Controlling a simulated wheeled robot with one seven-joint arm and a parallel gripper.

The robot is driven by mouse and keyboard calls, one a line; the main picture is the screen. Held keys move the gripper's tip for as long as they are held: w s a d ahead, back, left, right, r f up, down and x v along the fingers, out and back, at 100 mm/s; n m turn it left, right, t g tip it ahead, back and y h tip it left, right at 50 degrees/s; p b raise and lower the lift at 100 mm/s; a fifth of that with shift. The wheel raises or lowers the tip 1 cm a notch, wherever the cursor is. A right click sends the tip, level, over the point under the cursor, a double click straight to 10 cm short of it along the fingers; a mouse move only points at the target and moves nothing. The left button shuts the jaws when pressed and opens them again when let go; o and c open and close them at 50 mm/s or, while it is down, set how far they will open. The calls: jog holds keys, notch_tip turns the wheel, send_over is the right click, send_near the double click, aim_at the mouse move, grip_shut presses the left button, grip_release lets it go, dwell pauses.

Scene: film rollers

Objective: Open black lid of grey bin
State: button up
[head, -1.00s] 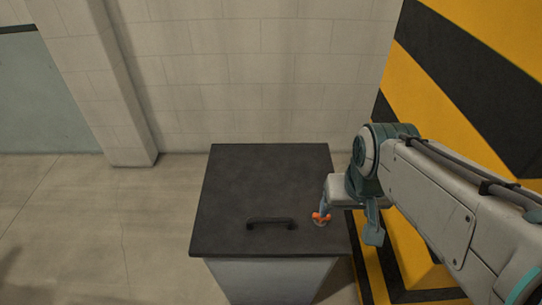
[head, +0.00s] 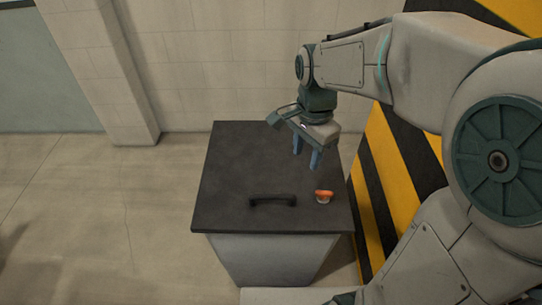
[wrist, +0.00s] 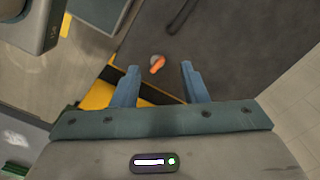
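The grey bin (head: 275,262) stands on the floor with its black lid (head: 235,165) lying flat and closed on top. A black bar handle (head: 272,201) sits near the lid's front edge. Right of it is a small orange knob (head: 323,195) on a pale round base. My gripper (head: 307,162) is open and empty, above the lid's right rear part, beyond the knob. In the wrist view my blue fingers (wrist: 160,78) are spread apart, with the lid (wrist: 235,50), the orange knob (wrist: 157,65) and part of the handle (wrist: 181,15) in view.
A yellow-and-black striped surface (head: 385,180) stands close along the bin's right side. A pale block wall (head: 220,60) is behind the bin. The floor (head: 90,220) to the left is clear.

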jog(key=w+a+f+m+g, duration=0.2)
jog(key=w+a+f+m, duration=0.3)
jog(key=a+m, duration=0.2)
jog(key=b, duration=0.1)
send_over(271, 191)
jog(key=s, duration=0.4)
jog(key=shift+m, duration=0.3)
notch_tip(271, 191, down, 14)
grip_shut()
